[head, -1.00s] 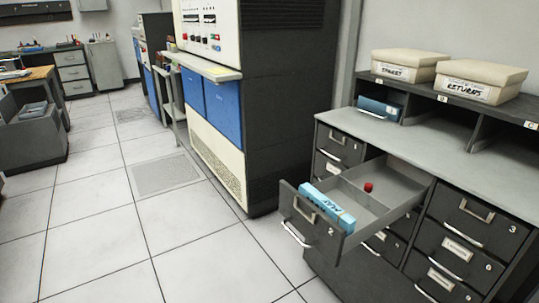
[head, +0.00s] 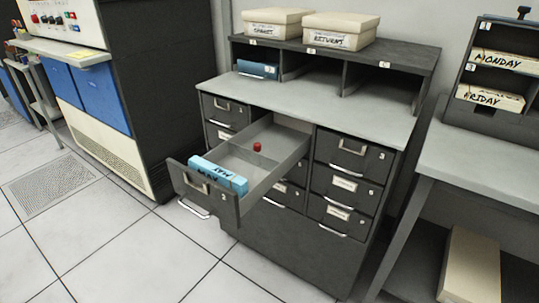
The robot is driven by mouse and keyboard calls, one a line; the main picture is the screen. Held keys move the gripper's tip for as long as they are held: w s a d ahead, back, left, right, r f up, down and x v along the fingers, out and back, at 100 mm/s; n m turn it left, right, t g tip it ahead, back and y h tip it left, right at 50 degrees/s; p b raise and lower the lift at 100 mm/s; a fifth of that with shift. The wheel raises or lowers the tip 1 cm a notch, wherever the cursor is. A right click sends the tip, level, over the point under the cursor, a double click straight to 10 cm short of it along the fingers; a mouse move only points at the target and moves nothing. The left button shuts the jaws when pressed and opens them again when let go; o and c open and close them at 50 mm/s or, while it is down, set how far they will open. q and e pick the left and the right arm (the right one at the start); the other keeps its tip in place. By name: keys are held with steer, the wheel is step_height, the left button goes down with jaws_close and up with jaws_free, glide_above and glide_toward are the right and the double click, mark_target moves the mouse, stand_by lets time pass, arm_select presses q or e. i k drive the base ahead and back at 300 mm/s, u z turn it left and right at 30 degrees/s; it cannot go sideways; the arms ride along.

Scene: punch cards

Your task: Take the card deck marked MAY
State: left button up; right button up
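The light blue card deck marked MAY (head: 219,176) lies in the front part of an open drawer (head: 243,207) with the label 2. The drawer is pulled out from a dark grey cabinet (head: 280,235). A small red object (head: 257,146) sits farther back in the same drawer, behind a divider. Neither of my grippers shows in the head view.
Two cream boxes, one marked RETURNS (head: 341,31), stand on the cabinet's top shelf. A blue item (head: 257,69) lies in a cubby. On the right, a rack (head: 492,118) holds boxes marked MONDAY and FRIDAY above a grey table (head: 490,165). Floor is clear at the front left.

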mark_target(238, 184)
steer(key=u, duration=0.35)
steer(key=k, duration=1.05)
steer(key=u, duration=1.55)
steer(key=i, duration=1.55)
steer(key=z, duration=1.1)
steer(key=i, duration=0.95)
steer(key=z, duration=1)
